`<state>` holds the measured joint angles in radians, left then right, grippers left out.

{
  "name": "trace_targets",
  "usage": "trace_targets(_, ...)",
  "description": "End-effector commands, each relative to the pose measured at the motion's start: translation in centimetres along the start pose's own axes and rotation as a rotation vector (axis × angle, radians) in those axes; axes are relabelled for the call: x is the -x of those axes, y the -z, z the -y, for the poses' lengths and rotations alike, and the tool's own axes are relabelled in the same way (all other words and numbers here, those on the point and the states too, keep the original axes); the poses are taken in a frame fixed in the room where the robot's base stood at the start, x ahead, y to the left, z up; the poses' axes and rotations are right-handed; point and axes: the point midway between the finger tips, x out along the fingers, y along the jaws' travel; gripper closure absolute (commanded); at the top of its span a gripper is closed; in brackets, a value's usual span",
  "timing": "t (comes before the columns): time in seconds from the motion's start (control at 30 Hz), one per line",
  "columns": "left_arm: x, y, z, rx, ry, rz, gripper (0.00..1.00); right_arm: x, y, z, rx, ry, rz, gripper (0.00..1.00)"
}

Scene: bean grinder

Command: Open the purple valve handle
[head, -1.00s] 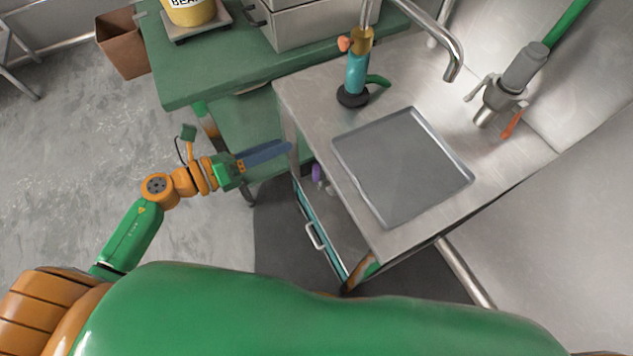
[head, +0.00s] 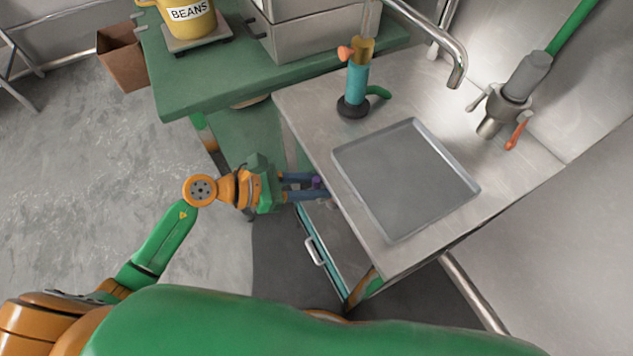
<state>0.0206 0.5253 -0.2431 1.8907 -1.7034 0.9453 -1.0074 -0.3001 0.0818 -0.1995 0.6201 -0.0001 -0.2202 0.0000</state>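The purple valve handle (head: 316,182) shows as a small purple piece under the left edge of the sink counter, above the drawer front. My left gripper (head: 320,187) reaches it from the left. Its two blue fingers are apart, one above and one below in the picture, and their tips are at the handle. The handle appears to lie between the fingertips. Whether they touch it I cannot tell. The fingers hide part of the handle and the valve behind it. My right gripper is not in view.
The metal sink counter (head: 312,130) overhangs close to the fingers, with a grey tray (head: 405,180) on top. A drawer handle (head: 315,252) sticks out below. A green table (head: 190,85) stands behind. Grey floor (head: 80,170) at the left is clear.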

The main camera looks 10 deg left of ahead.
Motion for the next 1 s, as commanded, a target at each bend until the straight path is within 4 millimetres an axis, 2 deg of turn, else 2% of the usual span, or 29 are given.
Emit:
trace_targets(0.03,0.01,0.01,0.0,0.0,0.0,0.0,0.87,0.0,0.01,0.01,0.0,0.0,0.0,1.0)
trace_targets(0.1,0.01,0.01,0.0,0.0,0.0,0.0,1.0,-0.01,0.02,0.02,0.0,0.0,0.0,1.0)
trace_targets(1.0,0.03,-0.01,-0.01,0.001,0.0,0.001,1.0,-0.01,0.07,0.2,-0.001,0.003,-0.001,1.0)
